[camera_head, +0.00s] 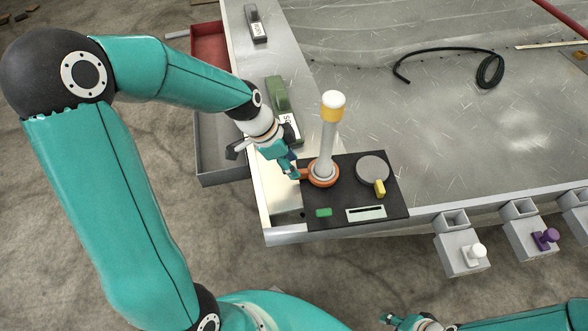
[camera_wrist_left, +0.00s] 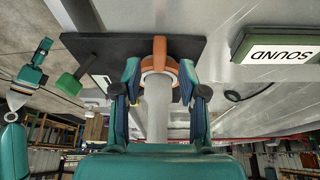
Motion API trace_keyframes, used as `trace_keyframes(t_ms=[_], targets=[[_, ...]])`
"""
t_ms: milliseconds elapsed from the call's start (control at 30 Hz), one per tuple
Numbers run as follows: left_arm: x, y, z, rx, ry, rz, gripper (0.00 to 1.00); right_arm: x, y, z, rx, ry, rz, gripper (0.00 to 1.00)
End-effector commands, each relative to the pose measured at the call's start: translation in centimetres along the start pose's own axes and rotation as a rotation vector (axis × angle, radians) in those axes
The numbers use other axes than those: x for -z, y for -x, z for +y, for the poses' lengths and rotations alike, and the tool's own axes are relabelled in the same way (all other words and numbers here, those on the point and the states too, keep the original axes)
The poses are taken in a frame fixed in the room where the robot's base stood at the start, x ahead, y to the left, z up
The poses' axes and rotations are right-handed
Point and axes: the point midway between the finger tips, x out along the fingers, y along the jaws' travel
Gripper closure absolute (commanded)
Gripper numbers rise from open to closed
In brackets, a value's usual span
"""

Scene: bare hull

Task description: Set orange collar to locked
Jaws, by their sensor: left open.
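The orange collar (camera_head: 325,182) sits around the foot of a pale upright post (camera_head: 327,140) with a yellow and white top, on a black panel (camera_head: 392,205). Its orange tab points left, toward my left gripper (camera_head: 296,168). In the left wrist view the collar (camera_wrist_left: 160,64) and its tab (camera_wrist_left: 160,46) show between the two spread fingers of the left gripper (camera_wrist_left: 160,78). The left gripper is open; I cannot tell whether a finger touches the collar. My right gripper (camera_head: 400,321) is low at the bottom edge, away from the panel, its jaws too unclear to judge.
The panel also bears a grey dial (camera_head: 372,168) with a yellow tab (camera_head: 379,188), a green switch (camera_head: 323,212) and a pale slot (camera_head: 366,213). A green block (camera_head: 278,95) labelled SOUND stands behind the gripper. A black cable (camera_head: 440,50) lies on the open metal surface.

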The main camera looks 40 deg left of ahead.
Motion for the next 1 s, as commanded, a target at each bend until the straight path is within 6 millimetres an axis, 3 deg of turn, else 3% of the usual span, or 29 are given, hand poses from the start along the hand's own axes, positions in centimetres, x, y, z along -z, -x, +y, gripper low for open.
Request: trace_keyframes(t_ms=[100, 233, 633, 667, 900, 1000], targets=[[-0.1, -2.2, 0.1, -0.004, 0.0, -0.002, 0.58, 0.0, -0.3, 0.1, 0.0, 0.0, 0.0, 0.58], [0.0, -3.5, 0.0, -0.002, 0.0, -0.001, 0.58, 0.0, -0.4, 0.1, 0.0, 0.0, 0.0, 0.58], [0.1, -4.2, 0.0, 0.0, -0.001, 0.0, 0.58, 0.0, -0.5, 0.2, 0.0, 0.0, 0.0, 0.58], [0.1, -4.2, 0.0, 0.0, -0.001, 0.0, 0.6, 0.0, -0.5, 0.2, 0.0, 0.0, 0.0, 0.58], [0.1, -4.2, 0.0, 0.001, -0.001, 0.0, 1.0, 0.0, -0.5, 0.2, 0.0, 0.0, 0.0, 0.58], [0.1, -4.2, 0.0, 0.001, -0.001, 0.0, 1.0, 0.0, -0.5, 0.2, 0.0, 0.0, 0.0, 0.58]])
